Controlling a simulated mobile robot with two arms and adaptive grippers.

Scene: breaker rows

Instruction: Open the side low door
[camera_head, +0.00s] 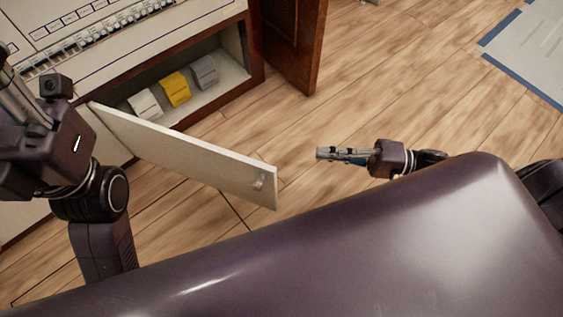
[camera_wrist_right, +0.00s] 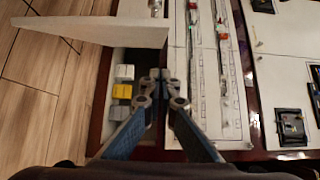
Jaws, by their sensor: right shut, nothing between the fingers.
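The low white door (camera_head: 190,155) stands swung out from the cabinet in the head view. Its small handle (camera_head: 259,182) is near the free end. The door also shows at the top left of the right wrist view (camera_wrist_right: 100,28). My right gripper (camera_head: 322,154) is shut and empty, to the right of the door's free end and apart from it. Its closed fingertips show in the right wrist view (camera_wrist_right: 160,78). My left arm and gripper (camera_head: 12,75) are at the left edge of the head view; the fingertips are not clear.
The open compartment holds a white block (camera_head: 145,103), a yellow block (camera_head: 176,89) and a grey block (camera_head: 205,71). A brown wooden door (camera_head: 292,40) stands open beside it. A breaker panel (camera_head: 105,35) is above. Wood floor (camera_head: 400,85) to the right is clear.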

